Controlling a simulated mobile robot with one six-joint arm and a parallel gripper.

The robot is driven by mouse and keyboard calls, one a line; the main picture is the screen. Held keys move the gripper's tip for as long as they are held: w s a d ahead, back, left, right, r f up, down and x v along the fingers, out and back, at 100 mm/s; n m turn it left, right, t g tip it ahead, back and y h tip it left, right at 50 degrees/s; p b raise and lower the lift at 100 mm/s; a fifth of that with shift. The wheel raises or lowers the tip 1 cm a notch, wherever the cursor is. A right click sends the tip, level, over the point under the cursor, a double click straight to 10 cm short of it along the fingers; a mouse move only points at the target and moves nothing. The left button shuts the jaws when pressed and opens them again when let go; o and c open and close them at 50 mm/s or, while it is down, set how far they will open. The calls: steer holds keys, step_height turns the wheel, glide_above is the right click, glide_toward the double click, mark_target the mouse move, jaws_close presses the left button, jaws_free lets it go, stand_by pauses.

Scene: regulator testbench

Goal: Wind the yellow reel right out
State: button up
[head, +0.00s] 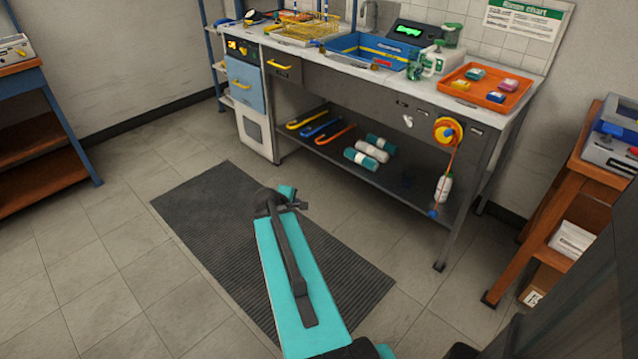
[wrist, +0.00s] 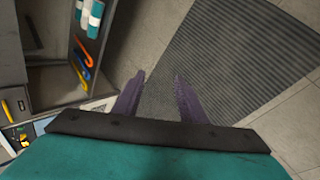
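The yellow reel (head: 447,131) is mounted on the front of the workbench, near its right end. In the head view my teal arm reaches over the mat; the fingers are too small there to make out clearly. The reel is not in the wrist view.
The workbench (head: 440,96) holds a blue tray (head: 345,50) and an orange tray (head: 455,92) with small coloured blocks. Its lower shelf (head: 400,185) bears hooked tools and rolls. A wooden shelf unit (head: 560,195) stands at the right.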

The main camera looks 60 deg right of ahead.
steer(key=s+a+f+m+g+y+p, duration=0.1)
steer(key=a+f+y+p, duration=0.15)
steer(key=a+p, duration=0.7)
steer(key=s+a+f+g+y+p, duration=0.1)
steer(key=a+y+p, duration=0.2)
steer(key=a, duration=1.4)
steer(key=s+a+r+m+g+y+p, duration=0.2)
steer(key=s+a+r+g+p, duration=0.1)
steer(key=s+a+p, duration=0.9)
steer(key=s+a+g, duration=0.1)
steer(key=s+a, duration=0.3)
steer(key=a, duration=0.5)
steer(key=shift+a+g, duration=0.15)
steer(key=shift+g, duration=0.15)
steer(key=shift+s, duration=0.1)
